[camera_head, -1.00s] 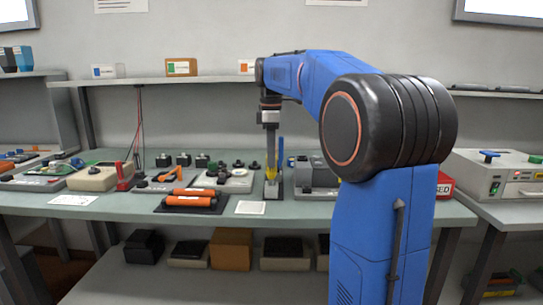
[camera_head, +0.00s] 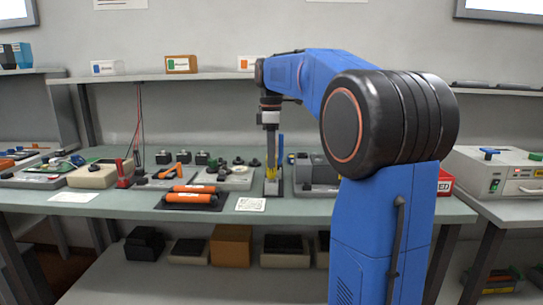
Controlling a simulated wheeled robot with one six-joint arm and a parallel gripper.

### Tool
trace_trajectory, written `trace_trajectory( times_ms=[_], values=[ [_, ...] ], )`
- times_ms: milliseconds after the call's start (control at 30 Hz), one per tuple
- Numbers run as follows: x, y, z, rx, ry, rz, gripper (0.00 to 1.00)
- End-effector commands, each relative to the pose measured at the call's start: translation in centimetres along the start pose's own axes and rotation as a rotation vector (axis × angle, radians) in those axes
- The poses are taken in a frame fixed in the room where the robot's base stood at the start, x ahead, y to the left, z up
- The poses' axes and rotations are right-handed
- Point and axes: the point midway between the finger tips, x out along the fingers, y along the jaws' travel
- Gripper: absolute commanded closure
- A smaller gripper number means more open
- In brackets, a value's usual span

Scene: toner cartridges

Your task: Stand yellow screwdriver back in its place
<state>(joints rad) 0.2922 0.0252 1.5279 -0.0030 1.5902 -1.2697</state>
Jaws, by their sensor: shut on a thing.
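My gripper (camera_head: 271,152) points straight down over the workbench and is shut on the yellow screwdriver (camera_head: 271,165). The screwdriver looks upright and small. Its lower end is at a narrow grey holder (camera_head: 273,187) on the bench; I cannot tell whether it is inside a hole or just above it. A blue upright piece (camera_head: 281,150) stands just right of the gripper at the same holder.
Left of the holder, orange-and-black toner cartridges (camera_head: 191,196) lie on a dark mat, with a white card (camera_head: 250,204) beside them. A grey tray (camera_head: 315,176) stands close on the right. A shelf (camera_head: 200,77) runs behind.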

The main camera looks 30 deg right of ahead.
Motion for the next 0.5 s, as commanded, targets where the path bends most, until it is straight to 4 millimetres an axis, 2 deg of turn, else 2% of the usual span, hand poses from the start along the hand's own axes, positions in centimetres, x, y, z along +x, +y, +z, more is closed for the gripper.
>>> trace_trajectory(
  times_ms=[200,233,300,500],
  values=[
    [0.09,0.0,0.0,0.0,0.0,0.0,1.0],
    [0.09,0.0,0.0,0.0,0.0,0.0,0.68],
    [0.09,0.0,0.0,0.0,0.0,0.0,0.51],
    [0.09,0.0,-0.01,0.0,0.0,0.0,0.51]
  ],
)
